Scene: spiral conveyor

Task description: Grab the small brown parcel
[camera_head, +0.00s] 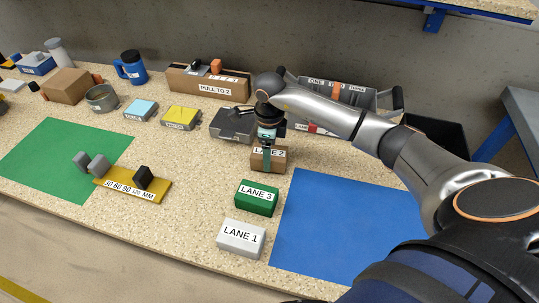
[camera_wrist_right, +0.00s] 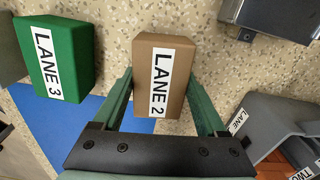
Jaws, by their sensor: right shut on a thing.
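The small brown parcel (camera_head: 279,161), labelled LANE 2, is on the speckled worktop in the head view, just behind the green LANE 3 parcel. My right gripper (camera_head: 267,158) comes down over it from above. In the right wrist view the brown parcel (camera_wrist_right: 146,55) lies between the two green fingers, and the gripper (camera_wrist_right: 165,85) is shut on it. Whether the parcel touches the worktop is hard to tell. My left gripper does not show.
A green LANE 3 parcel (camera_head: 257,199) and a white LANE 1 parcel (camera_head: 241,238) stand in front. A blue mat (camera_head: 335,225) is clear at the right, and a green mat (camera_head: 60,155) lies left. A grey block (camera_head: 234,124) and a PULL TO 2 carton (camera_head: 207,88) are behind.

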